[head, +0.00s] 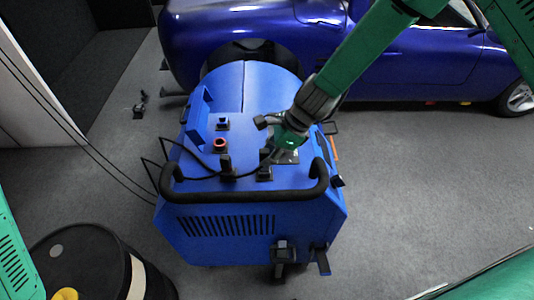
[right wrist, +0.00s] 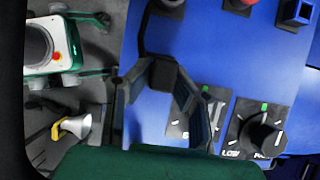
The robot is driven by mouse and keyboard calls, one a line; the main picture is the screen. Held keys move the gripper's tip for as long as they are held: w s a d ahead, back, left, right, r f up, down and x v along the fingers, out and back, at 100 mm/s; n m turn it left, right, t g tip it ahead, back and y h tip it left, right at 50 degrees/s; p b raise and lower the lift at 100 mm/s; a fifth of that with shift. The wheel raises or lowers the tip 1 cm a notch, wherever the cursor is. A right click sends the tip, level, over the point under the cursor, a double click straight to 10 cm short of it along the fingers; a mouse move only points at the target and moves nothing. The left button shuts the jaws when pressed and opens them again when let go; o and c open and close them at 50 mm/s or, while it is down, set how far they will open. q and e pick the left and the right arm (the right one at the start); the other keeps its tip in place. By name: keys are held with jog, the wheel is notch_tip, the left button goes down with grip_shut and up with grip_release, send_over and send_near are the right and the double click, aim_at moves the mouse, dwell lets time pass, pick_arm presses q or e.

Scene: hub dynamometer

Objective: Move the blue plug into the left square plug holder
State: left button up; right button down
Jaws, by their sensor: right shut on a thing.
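On top of the blue machine (head: 215,195) my right gripper (head: 265,150) comes in from the upper right. In the right wrist view its fingers (right wrist: 163,78) close together on a dark plug with a black cable (right wrist: 141,42). I take it for the blue plug, though no blue shows on it. It is low over or in a black base (head: 264,178); I cannot tell which. A blue square plug holder (head: 222,123), hollow on top, stands at the far left of the panel; it also shows in the right wrist view (right wrist: 299,13). My left gripper is out of view.
A red ringed socket (head: 219,144) and a black post (head: 226,163) stand on the panel's left. Dial knobs (right wrist: 262,134) lie close beside my fingers. A black handrail (head: 245,196) edges the machine. A black drum (head: 90,262) stands lower left, a blue car (head: 420,60) behind.

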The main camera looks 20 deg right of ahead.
jog(key=shift+f+b, duration=0.4)
jog(key=shift+f, duration=0.55)
jog(key=c, duration=1.3)
grip_release()
jog(key=shift+c, duration=0.2)
